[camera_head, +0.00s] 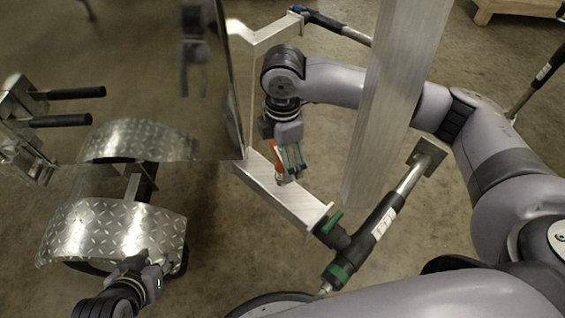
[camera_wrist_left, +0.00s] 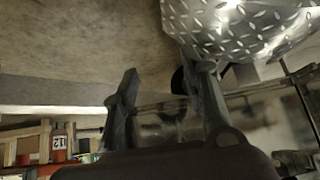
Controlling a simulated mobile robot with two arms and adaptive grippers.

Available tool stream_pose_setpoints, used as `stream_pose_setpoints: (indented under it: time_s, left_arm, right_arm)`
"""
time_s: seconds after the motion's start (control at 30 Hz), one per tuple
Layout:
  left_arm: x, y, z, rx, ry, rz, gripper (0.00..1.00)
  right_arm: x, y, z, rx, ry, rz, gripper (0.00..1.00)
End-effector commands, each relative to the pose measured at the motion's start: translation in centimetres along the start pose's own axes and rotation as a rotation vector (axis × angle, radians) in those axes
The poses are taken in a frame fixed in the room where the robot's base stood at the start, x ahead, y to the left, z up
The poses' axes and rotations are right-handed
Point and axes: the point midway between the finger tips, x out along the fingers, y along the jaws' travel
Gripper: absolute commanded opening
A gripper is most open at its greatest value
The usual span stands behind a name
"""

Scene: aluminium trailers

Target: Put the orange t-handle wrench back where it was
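An orange object (camera_head: 278,149), likely the t-handle wrench, shows beside the aluminium beam, mostly hidden by my right gripper. My right gripper (camera_head: 293,159) points down over the beam, its fingers just to the right of the orange. Whether they hold it I cannot tell. My left gripper (camera_head: 146,260) is low at the left, in front of the tread-plate fender. In the left wrist view my left gripper (camera_wrist_left: 165,95) has its two fingers well apart, with nothing between them.
The aluminium trailer beam (camera_head: 290,196) carries a black and green jack (camera_head: 352,238) at its near end. A tread-plate fender (camera_head: 112,232) stands at the left, also in the left wrist view (camera_wrist_left: 245,25). A metal post (camera_head: 392,105) rises at centre right. A pallet (camera_head: 515,8) lies far back.

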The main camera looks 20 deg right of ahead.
Motion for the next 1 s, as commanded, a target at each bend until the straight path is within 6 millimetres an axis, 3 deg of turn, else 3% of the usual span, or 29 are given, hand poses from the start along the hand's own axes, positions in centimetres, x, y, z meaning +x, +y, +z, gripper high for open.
stream_pose_setpoints:
  time_s: [0.3, 0.57, 0.6, 0.8, 1.0]
  left_arm:
    - [0.5, 0.6, -5.1, 0.005, 0.244, 0.013, 0.40]
    - [0.4, 0.7, -5.7, 0.005, 0.268, 0.015, 0.40]
    - [0.4, 0.7, -5.7, 0.005, 0.268, 0.015, 0.40]
    - [0.4, 0.7, -5.6, 0.005, 0.267, 0.014, 0.40]
    - [0.4, 0.7, -5.6, 0.005, 0.266, 0.014, 0.40]
  right_arm:
    - [3.1, -0.1, 0.1, 0.000, -0.001, -0.001, 0.36]
    - [3.3, -0.1, 0.0, 0.000, -0.001, -0.001, 0.36]
    - [3.3, -0.1, 0.0, 0.000, -0.001, -0.002, 0.88]
    - [3.3, -0.1, 0.0, 0.000, -0.001, -0.002, 1.00]
    - [3.3, -0.1, 0.0, 0.000, -0.001, -0.001, 1.00]
